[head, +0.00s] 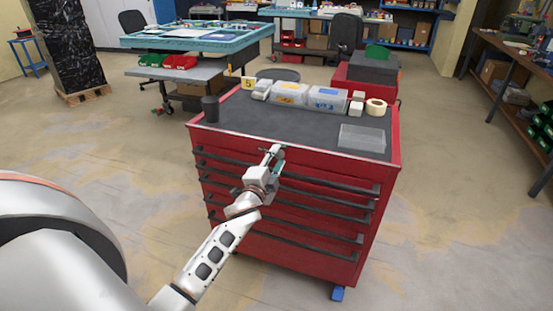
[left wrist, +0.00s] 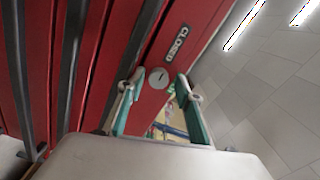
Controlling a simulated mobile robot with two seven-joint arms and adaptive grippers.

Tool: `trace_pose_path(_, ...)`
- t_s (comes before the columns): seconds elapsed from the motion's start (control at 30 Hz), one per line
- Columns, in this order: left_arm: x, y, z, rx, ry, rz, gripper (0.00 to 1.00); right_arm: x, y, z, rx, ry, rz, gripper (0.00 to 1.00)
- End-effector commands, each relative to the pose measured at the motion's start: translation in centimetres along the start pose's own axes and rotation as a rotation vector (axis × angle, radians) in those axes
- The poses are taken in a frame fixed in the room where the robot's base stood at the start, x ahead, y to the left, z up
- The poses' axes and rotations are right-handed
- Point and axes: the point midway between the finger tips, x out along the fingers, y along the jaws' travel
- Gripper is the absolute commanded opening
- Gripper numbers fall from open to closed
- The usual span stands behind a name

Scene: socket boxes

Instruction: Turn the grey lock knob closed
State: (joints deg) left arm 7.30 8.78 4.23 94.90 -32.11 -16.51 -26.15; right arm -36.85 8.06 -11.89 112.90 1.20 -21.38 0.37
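The grey lock knob (left wrist: 159,78) is a small round disc with a dark mark, on the red cabinet's front face in the left wrist view. A dark label reading CLOSED (left wrist: 179,42) sits above and right of it in that view. My left gripper (left wrist: 159,86) is open, with one teal-padded fingertip on each side of the knob. I cannot tell whether the fingertips touch it. In the head view my left gripper (head: 270,158) is at the upper front of the red cabinet (head: 330,176), and the knob is hidden there. My right gripper is not in view.
The cabinet has several dark drawer handles (head: 300,211), close to my left arm. On its dark top stand clear boxes (head: 325,98), a tape roll (head: 376,107), a dark cup (head: 210,108) and a clear tray (head: 362,138). The floor on both sides is open.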

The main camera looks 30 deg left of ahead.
Motion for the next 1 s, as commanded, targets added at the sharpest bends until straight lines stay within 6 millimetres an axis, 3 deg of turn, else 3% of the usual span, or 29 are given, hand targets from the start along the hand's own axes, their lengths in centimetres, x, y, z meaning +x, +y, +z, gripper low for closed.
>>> trace_pose_path(0.5, -6.7, 0.2, 0.1, 0.0, -0.002, 0.003, 0.38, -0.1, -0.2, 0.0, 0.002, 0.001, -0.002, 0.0)
trace_pose_path(0.7, -7.8, 0.0, 0.1, 0.0, -0.002, 0.001, 0.38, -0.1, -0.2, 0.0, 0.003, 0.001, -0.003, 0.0)
trace_pose_path(1.0, -7.8, 0.0, 0.0, 0.0, -0.001, 0.0, 0.38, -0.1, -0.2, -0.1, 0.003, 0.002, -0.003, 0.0)
